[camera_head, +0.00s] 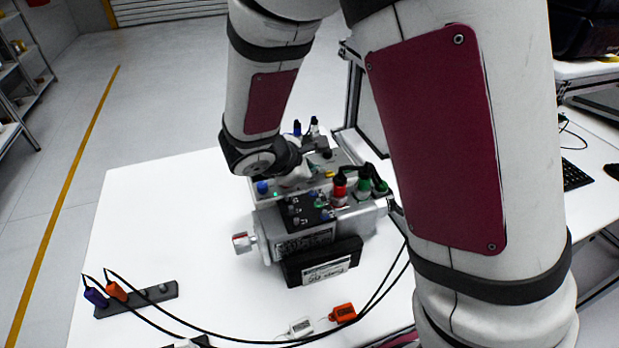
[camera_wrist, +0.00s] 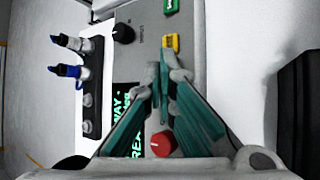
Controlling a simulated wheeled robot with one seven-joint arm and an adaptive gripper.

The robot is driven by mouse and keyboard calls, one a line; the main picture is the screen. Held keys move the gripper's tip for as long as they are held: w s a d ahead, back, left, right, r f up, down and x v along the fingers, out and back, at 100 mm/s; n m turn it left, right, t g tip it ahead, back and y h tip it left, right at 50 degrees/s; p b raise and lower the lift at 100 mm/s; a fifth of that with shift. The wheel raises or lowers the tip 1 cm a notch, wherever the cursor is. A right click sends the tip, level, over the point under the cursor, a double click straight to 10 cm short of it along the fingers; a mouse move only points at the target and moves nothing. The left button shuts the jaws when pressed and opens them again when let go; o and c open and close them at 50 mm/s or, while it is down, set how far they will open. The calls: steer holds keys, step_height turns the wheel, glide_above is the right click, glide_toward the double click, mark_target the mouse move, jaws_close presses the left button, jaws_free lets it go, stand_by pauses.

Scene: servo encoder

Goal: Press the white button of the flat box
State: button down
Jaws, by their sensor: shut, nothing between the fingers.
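The flat box (camera_wrist: 146,48) is a grey panel in the wrist view. It bears a black knob (camera_wrist: 123,33), a green button (camera_wrist: 171,6), a yellow button (camera_wrist: 171,42), a red round knob (camera_wrist: 162,144) and a dark display with green text (camera_wrist: 122,120). I cannot make out a white button; my fingers cover part of the panel. My gripper (camera_wrist: 163,78) is shut and empty, its tips over the panel below the yellow button. I cannot tell whether they touch it. In the head view the box (camera_head: 343,158) is partly hidden by my arm and gripper.
A blue plug (camera_wrist: 66,71) and a white-tipped plug (camera_wrist: 70,42) stick out at the box's left. In the head view, a grey motor (camera_head: 268,228) and a black labelled block (camera_head: 322,266) stand in front. Cables and a socket strip (camera_head: 150,296) lie on the white table (camera_head: 150,215).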

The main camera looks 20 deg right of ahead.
steer(key=shift+f, duration=0.2)
steer(key=shift+r, duration=0.1)
stand_by(0.4)
steer(key=shift+r+p, duration=0.45)
steer(key=shift+r, duration=0.3)
steer(key=shift+r, duration=0.1)
step_height(320, 180, up, 5)
steer(key=p, duration=0.3)
steer(key=shift+p, duration=0.35)
stand_by(0.4)
